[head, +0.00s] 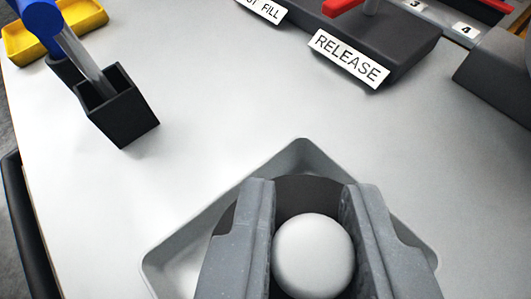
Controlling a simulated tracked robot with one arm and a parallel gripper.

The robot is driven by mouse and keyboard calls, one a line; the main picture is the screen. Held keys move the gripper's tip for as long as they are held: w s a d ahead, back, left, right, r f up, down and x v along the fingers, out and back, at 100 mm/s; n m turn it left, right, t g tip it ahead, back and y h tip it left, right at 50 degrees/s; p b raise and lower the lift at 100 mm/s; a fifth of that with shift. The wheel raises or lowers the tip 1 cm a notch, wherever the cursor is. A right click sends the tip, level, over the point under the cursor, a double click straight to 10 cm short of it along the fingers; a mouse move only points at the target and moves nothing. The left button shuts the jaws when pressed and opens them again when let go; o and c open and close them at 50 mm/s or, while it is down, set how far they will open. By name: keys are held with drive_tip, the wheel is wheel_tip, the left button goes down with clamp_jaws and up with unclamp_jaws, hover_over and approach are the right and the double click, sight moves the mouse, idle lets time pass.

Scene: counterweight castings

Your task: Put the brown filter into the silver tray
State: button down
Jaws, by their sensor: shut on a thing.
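My gripper (312,192) is at the bottom centre, its two grey fingers closed on either side of a pale, rounded knob (313,255). A dark, round, brownish-grey body (308,188) shows behind the fingers, around the knob. I cannot tell for sure whether the knob and this body are one piece, or whether it is the brown filter. Below them is a grey, silver-looking tray (302,150) with a raised rim and rounded corners. The fingers and the dark body hide most of its floor. I cannot tell whether the dark body touches the tray.
A black square holder (122,118) with a blue-handled tool (70,35) stands at upper left, near a yellow tray (85,14). A dark block with a RELEASE label (348,60) is at the top. A dark object (500,80) is at right. White table between is clear.

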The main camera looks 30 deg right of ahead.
drive_tip(key=shift+w+d+f, duration=0.1)
drive_tip(key=shift+w+d, duration=0.1)
drive_tip(key=shift+w, duration=0.3)
drive_tip(key=shift+f+b, duration=0.35)
drive_tip(key=shift+f, duration=1.35)
drive_tip(key=shift+f, duration=0.1)
drive_tip(key=c, duration=1.3)
unclamp_jaws()
drive_tip(key=v, duration=1.2)
drive_tip(key=shift+s, duration=0.1)
